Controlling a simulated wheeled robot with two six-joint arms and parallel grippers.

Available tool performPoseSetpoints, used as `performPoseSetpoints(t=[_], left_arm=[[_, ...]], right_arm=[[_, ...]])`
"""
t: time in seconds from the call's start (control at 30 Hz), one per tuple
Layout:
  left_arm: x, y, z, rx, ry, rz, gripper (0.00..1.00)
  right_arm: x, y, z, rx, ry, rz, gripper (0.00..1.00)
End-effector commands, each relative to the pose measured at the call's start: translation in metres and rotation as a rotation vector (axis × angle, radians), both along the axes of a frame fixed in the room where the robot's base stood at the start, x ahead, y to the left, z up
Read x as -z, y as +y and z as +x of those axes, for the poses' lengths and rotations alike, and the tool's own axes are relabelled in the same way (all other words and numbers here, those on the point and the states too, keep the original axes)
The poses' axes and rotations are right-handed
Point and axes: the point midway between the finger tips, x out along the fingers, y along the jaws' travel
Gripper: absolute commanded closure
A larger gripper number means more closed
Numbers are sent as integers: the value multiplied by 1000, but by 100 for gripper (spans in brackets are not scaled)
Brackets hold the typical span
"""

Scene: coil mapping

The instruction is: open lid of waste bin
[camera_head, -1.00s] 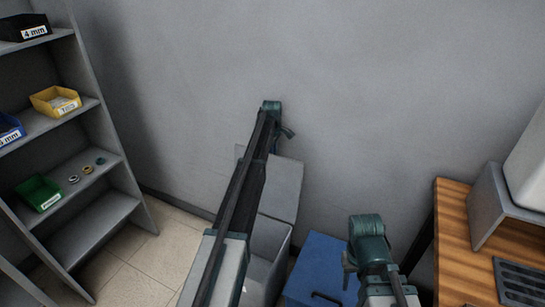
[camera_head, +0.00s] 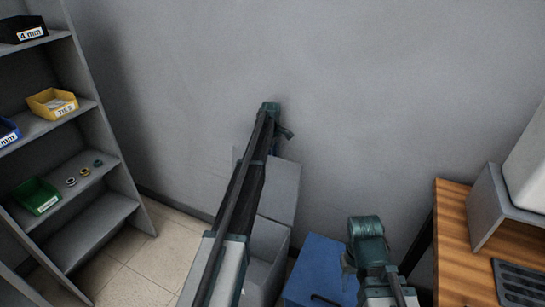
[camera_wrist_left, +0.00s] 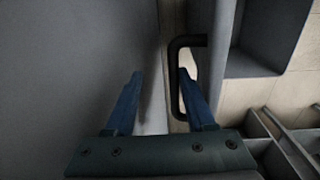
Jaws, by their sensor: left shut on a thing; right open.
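The grey waste bin (camera_head: 262,272) stands on the floor by the wall, partly hidden by my left arm. Its grey lid (camera_head: 284,190) is raised, tilted up toward the wall. My left gripper (camera_head: 284,133) is at the top of the lid, with its fingers small in the head view. In the left wrist view, a black handle (camera_wrist_left: 177,75) lies at the right-hand blue finger of this gripper (camera_wrist_left: 160,95). The gripper is shut on the handle, though its fingers stand well apart. My right gripper (camera_head: 348,262) is open and empty, beside the bin over a blue box.
The blue box (camera_head: 318,265) with a dark handle stands right of the bin. A wooden table (camera_head: 455,245) is at the right. A grey shelf (camera_head: 95,215) with coloured bins is at the left. The wall is close behind the lid. Tiled floor (camera_head: 165,250) is free between shelf and bin.

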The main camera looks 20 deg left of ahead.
Motion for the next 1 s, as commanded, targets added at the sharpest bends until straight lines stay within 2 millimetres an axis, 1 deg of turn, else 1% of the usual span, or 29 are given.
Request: performPoseSetpoints(t=[0.27, 0.47, 0.67, 1.0], left_arm=[[-5, 0, 1, 0, -3, 1, 55], [-22, 0, 0, 0, -3, 0, 55], [-50, 0, -2, 1, -3, 0, 55], [-103, 0, -7, 0, -1, 0, 55]], right_arm=[[-5, 0, 0, 0, 0, 0, 50], [-22, 0, 0, 0, 0, 0, 50], [-50, 0, 0, 1, 0, 0, 50], [-103, 0, 0, 1, 0, 0, 50]])
